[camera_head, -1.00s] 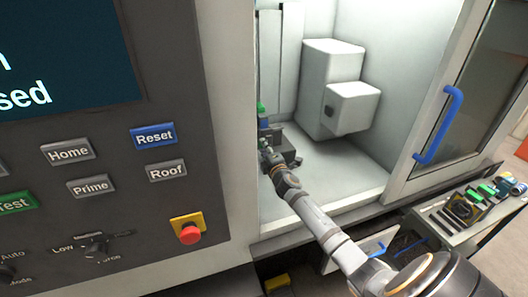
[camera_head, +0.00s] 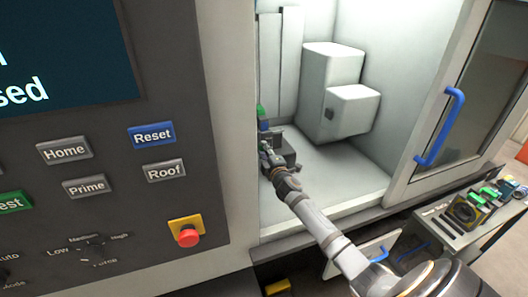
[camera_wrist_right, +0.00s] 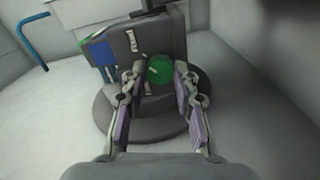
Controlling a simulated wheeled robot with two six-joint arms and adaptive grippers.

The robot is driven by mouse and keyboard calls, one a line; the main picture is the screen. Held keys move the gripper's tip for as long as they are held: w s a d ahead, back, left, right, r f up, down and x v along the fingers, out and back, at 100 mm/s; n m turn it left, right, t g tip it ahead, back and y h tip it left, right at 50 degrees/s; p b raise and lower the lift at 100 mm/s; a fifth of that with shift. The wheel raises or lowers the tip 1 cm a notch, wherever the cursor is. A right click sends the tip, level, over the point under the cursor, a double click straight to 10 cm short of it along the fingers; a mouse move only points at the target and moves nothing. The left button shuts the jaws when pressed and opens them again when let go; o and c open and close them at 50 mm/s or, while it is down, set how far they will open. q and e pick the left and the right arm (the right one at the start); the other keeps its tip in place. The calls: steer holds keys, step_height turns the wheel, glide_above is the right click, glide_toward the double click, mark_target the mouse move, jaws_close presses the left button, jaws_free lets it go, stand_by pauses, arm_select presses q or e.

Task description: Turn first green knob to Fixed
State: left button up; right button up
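The green knob (camera_wrist_right: 160,69) is a round disc with a pale mark, on the face of a dark grey fixture (camera_wrist_right: 128,46) in the right wrist view. Lettering beside the knob is too small to read surely. My right gripper (camera_wrist_right: 159,72) has one finger on each side of the knob, with narrow gaps showing; I cannot tell whether either finger touches it. In the head view my right gripper (camera_head: 265,151) is at the dark fixture (camera_head: 284,148) inside the machine, and its arm hides part of the fixture. My left gripper is not in view.
The fixture stands on a round dark base (camera_wrist_right: 112,118). A control panel (camera_head: 95,215) with a red stop button (camera_head: 188,237) is left of the opening. A white housing (camera_head: 330,95) stands inside. A blue-handled door (camera_head: 440,127) and a side table (camera_head: 470,238) are at the right.

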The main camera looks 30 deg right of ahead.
steer(key=o, duration=0.4)
steer(key=v, duration=1.2)
